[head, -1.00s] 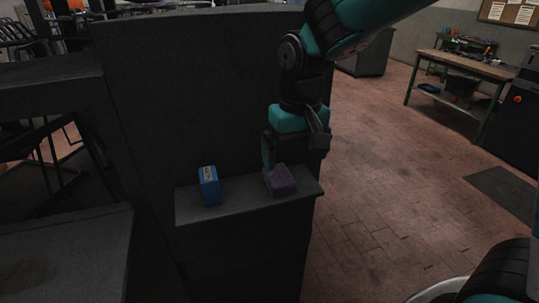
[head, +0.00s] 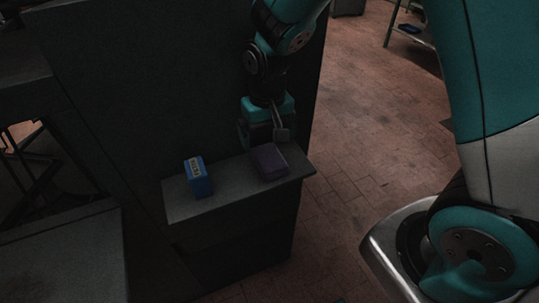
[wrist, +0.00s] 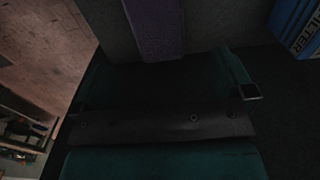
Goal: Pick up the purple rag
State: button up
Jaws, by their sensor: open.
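The purple rag (head: 269,161) lies as a folded block on a narrow grey ledge (head: 228,180), near its right end. In the wrist view the rag (wrist: 158,28) shows at the top centre, just beyond the open jaws and between their lines. My gripper (head: 262,141) hangs at the back of the rag in the head view, close to it. Its jaws are apart and nothing is between them. Whether a finger touches the rag cannot be told.
A blue box (head: 198,178) with lettering stands on the ledge left of the rag; it also shows in the wrist view (wrist: 299,24). A tall dark panel (head: 140,90) rises behind the ledge. Open brick floor (head: 370,110) lies to the right.

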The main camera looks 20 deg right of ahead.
aim_at(268, 156)
jog(key=shift+f+p, duration=1.4)
jog(key=shift+f, duration=2.4)
jog(key=c, duration=1)
